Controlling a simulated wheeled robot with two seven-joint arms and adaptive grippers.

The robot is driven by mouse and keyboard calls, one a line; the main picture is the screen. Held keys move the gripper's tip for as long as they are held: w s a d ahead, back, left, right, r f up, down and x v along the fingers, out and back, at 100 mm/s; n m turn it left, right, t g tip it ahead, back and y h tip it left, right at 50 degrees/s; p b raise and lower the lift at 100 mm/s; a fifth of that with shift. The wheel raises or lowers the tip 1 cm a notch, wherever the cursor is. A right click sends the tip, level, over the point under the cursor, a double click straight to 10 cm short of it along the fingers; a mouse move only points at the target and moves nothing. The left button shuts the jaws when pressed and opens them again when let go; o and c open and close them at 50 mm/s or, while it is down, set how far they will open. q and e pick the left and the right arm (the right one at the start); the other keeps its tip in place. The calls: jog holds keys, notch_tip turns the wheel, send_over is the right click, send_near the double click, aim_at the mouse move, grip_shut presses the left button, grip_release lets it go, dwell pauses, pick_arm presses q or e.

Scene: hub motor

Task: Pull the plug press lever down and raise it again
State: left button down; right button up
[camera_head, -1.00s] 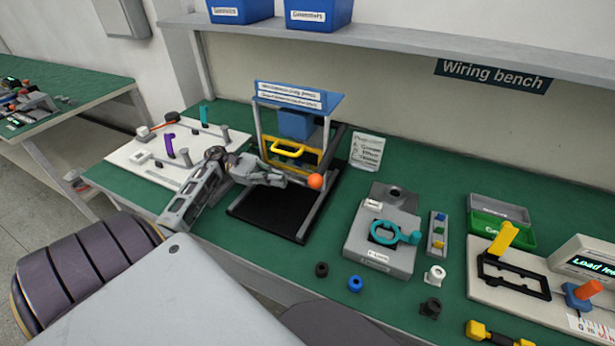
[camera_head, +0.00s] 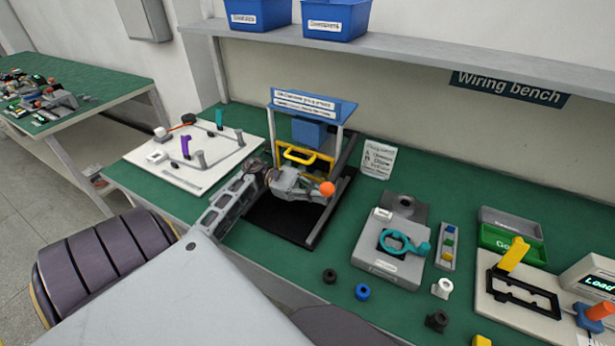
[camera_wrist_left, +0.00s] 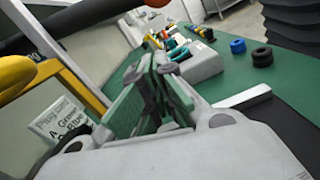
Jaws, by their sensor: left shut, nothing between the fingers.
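The plug press stands at the back of the green bench, with a blue top (camera_head: 312,105), a blue block under it and a yellow handle-shaped bar (camera_head: 302,154) on its front. An orange ball knob (camera_head: 327,189), apparently the lever's end, sits low at the press's front right. My left gripper (camera_head: 312,190) is shut and empty, right beside the knob; whether they touch is unclear. In the left wrist view my shut fingers (camera_wrist_left: 160,95) show green pads, and a dark bar (camera_wrist_left: 85,18) crosses above them. My right gripper is out of view.
Left of the press is a white board (camera_head: 190,160) with upright pegs. A shelf with blue bins runs above.

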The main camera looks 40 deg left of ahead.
aim_at(321, 188)
pick_arm(q)
jog(key=shift+s+d+r+p, duration=0.15)
jog(key=shift+r+p, duration=0.05)
jog(key=shift+r, duration=0.45)
jog(key=shift+s+d+r+p, duration=0.1)
jog(key=shift+d+r+p, duration=0.1)
jog(key=shift+r, duration=0.45)
jog(key=shift+s+d+r+p, duration=0.15)
jog(key=shift+r, duration=0.5)
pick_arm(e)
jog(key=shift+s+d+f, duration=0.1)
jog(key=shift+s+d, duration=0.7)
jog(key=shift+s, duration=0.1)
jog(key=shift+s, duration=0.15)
